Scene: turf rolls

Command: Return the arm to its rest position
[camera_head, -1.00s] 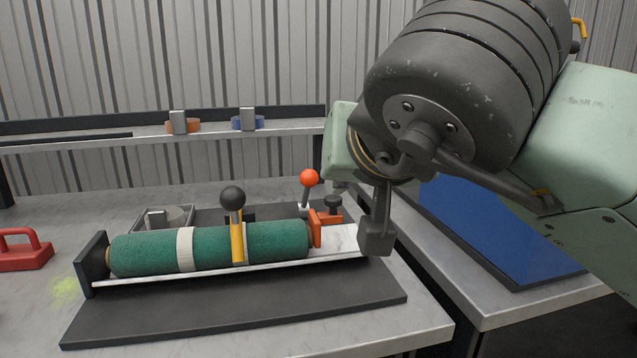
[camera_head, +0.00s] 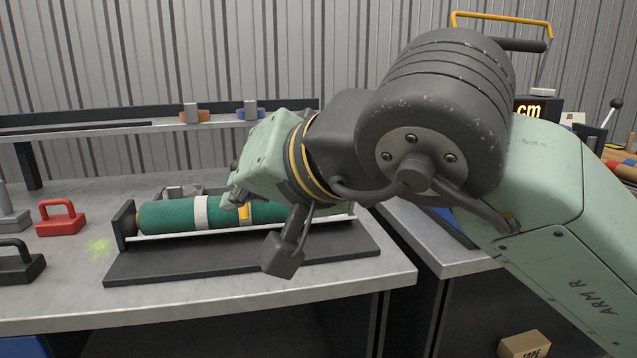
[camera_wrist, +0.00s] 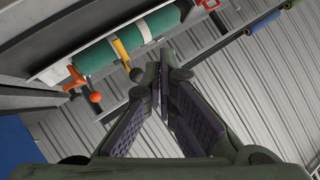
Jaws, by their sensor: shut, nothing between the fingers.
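My gripper (camera_wrist: 163,80) is shut and empty in the wrist view, its two dark ribbed fingers meeting at the tips. In the head view my arm reaches leftward in the air, and its wrist end hides the fingers and much of the right part of the bench fixture. A green turf roll (camera_head: 168,218) lies in a long cradle on a dark base plate (camera_head: 160,265), with a white band (camera_head: 201,212) and a yellow clamp arm (camera_head: 245,212) across it. The roll also shows in the wrist view (camera_wrist: 95,59), apart from the fingers, with an orange-red knob (camera_wrist: 95,97) near its end.
A red-handled block (camera_head: 60,219) and a black-handled block (camera_head: 18,262) stand on the bench at left. A back shelf (camera_head: 90,132) carries an orange clip (camera_head: 193,115) and a blue clip (camera_head: 252,114). A cardboard tape box (camera_head: 524,345) sits low at right.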

